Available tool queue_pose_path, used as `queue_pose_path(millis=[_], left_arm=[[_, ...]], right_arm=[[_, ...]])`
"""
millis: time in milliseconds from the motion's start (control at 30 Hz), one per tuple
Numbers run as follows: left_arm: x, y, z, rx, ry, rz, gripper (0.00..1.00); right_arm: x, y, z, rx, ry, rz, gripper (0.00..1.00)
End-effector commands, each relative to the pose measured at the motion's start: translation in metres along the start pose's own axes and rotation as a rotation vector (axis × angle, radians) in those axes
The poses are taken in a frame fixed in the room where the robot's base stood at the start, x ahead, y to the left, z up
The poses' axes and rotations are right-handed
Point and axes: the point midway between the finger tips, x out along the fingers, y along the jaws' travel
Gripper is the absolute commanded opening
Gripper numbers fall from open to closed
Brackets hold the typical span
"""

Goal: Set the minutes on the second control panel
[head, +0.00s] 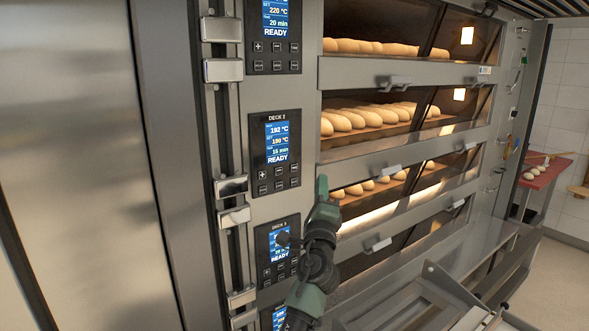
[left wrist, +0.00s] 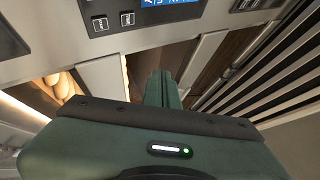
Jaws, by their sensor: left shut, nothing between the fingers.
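The second control panel (head: 254,165) is a black plate on the oven's steel front, with a lit blue display (head: 277,142) and small buttons below it. The display seems to read 192 °C, 190 °C, 16 min and READY. My dark green left gripper (head: 322,182) is shut and empty. In the head view its tips show to the right of this panel, apart from its buttons. In the left wrist view the shut fingers (left wrist: 163,80) point towards the oven front. The lower part of a panel (left wrist: 112,20) shows at the top there, partly cut off. My right gripper is not in view.
A similar panel (head: 273,68) is above, reading 20 min, and another (head: 262,262) is below, partly hidden by my left arm. Oven windows with loaves and protruding handles (head: 394,81) lie to the right. Steel latches (head: 232,186) run down the panels' left side.

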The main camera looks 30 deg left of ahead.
Motion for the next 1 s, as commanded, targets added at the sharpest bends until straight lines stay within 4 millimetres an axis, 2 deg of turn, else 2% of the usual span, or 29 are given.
queue_pose_path(millis=[267,700,1000], left_arm=[[0.009,0.007,0.007,0.001,0.0,0.001,0.0],[0.049,0.039,0.036,0.0,0.0,0.001,0.0],[0.061,0.045,0.044,-0.002,0.001,0.0,0.0]], right_arm=[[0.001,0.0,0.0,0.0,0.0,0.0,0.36],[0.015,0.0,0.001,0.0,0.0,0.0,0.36],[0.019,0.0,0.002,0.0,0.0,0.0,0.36]])
